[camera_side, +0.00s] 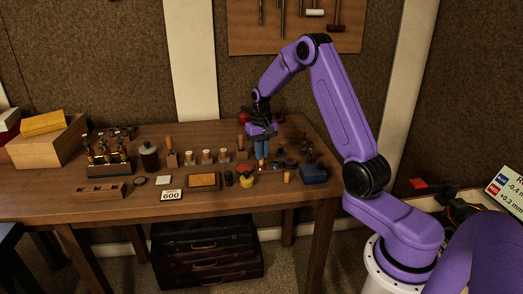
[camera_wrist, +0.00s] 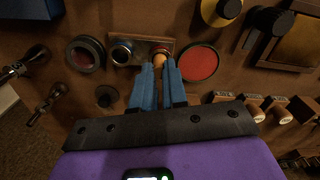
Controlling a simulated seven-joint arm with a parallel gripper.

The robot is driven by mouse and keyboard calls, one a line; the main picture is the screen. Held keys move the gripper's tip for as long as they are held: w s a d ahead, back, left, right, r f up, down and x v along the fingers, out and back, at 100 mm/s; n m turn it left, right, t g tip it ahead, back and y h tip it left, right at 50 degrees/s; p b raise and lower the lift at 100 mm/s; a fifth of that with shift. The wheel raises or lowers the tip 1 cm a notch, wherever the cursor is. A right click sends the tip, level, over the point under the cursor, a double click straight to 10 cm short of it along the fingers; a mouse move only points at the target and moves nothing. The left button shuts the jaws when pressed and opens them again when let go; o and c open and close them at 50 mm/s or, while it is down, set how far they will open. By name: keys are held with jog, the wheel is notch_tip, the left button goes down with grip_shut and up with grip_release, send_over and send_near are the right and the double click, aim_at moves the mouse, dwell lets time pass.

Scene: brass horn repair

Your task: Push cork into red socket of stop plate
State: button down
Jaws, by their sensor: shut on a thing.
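My gripper (camera_wrist: 162,70) points down with its two blue fingers shut on a small tan cork (camera_wrist: 159,61). In the side view my gripper (camera_side: 262,158) is low over the right part of the bench, and the cork cannot be made out there. In the wrist view the stop plate (camera_wrist: 141,45) is a small brown plate with a silver-rimmed socket (camera_wrist: 122,53) on the left and the red socket (camera_wrist: 160,48) on the right. The cork's tip overlaps the red socket, partly covering it. I cannot tell whether the cork is inside it or just above.
A round red pad (camera_wrist: 199,63) lies close to the right of the plate. A dark ring with a red centre (camera_wrist: 86,54) is close to the left. A yellow jar (camera_side: 246,181) and a blue box (camera_side: 313,174) stand nearby. Several corked pieces stand left of my gripper.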

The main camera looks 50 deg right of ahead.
jog(key=shift+f, duration=0.75)
jog(key=c, duration=0.8)
grip_release()
jog(key=shift+o, duration=0.2)
jog(key=shift+r, duration=3.5)
jog(key=shift+a, duration=0.1)
